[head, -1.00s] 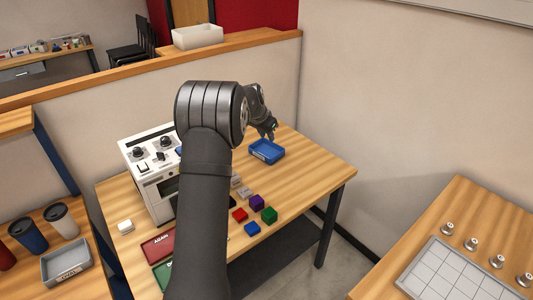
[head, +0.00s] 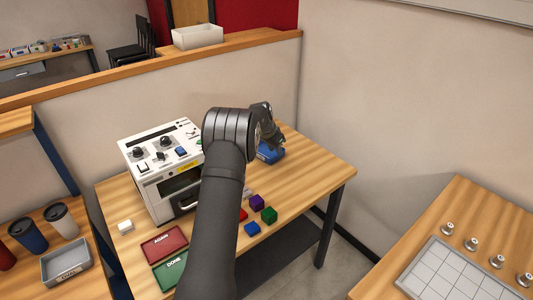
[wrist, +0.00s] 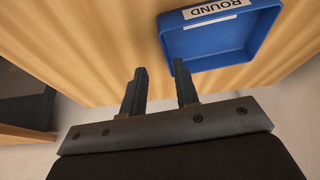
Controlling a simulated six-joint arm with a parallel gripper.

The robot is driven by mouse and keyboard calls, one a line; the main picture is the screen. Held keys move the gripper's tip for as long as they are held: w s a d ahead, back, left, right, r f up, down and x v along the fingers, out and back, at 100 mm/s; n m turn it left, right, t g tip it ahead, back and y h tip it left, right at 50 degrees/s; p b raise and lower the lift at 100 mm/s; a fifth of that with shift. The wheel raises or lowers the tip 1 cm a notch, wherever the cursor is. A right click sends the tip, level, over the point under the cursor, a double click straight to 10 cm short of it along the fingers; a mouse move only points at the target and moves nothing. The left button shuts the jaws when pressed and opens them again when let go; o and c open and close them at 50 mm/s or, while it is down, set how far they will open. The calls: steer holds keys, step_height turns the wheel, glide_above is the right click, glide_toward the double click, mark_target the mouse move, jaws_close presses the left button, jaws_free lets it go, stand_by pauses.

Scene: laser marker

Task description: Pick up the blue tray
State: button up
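The blue tray (head: 268,156) sits on the wooden table, partly hidden behind my gripper (head: 280,146) in the head view. In the wrist view the tray (wrist: 222,42) is a shallow open box with a white label reading "ROUND", at the upper right. My gripper (wrist: 159,67) is open and empty there, its two dark fingers apart. The right fingertip overlaps the tray's near left corner in the picture; the left fingertip is over bare wood. I cannot tell whether the finger touches the tray.
A white machine (head: 160,170) with knobs stands left of my arm. Red (head: 164,243) and green (head: 170,272) plates and several small coloured blocks (head: 257,202) lie nearer. The table right of the tray is clear. A wall rises behind.

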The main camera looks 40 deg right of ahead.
steer(key=x, duration=0.4)
steer(key=shift+w+d, duration=0.2)
steer(key=shift+w, duration=0.15)
steer(key=shift+d+f, duration=0.2)
steer(key=shift+f, duration=0.25)
steer(key=shift+f, duration=0.25)
jaws_close()
